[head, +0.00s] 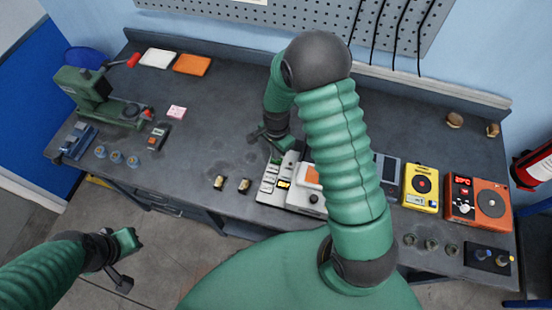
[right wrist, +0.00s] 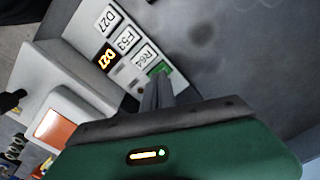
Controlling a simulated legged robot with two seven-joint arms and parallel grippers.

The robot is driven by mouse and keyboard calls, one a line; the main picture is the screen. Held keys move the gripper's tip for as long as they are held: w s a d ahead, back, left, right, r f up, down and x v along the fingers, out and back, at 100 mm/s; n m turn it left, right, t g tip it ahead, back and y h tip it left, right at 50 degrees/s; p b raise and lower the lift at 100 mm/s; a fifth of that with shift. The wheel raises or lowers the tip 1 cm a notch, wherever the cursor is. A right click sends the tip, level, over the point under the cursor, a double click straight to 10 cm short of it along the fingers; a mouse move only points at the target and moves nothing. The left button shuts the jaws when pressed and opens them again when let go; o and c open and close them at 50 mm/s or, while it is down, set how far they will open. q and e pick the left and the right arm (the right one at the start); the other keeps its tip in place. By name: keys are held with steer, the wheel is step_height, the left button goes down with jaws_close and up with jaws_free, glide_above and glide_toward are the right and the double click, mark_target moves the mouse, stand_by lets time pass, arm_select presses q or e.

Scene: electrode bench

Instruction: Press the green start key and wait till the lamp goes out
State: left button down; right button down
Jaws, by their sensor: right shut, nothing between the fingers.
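The machine (head: 308,198) with a pale key panel stands on the bench, partly behind my right arm. The green start key (right wrist: 158,68) is at the panel's end, beside white labels, in the right wrist view; it also shows in the head view (head: 277,160). My right gripper (right wrist: 158,82) is shut and empty, its tips at the green key's edge and covering part of it. I cannot tell whether they touch. I cannot make out a separate lamp. My left gripper (head: 126,262) hangs in front of the bench, away from everything.
A yellow box (head: 421,187) and an orange device (head: 478,203) stand right of the machine. Two small brass-coloured pieces (head: 244,185) lie to its left. A green press (head: 85,90) stands far left. The bench (head: 215,120) is clear behind the machine's left side.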

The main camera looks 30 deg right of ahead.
steer(key=shift+f+b, duration=0.5)
steer(key=shift+f, duration=0.3)
step_height(320, 180, up, 6)
steer(key=p, duration=0.5)
steer(key=shift+r, duration=0.1)
stand_by(0.3)
stand_by(0.4)
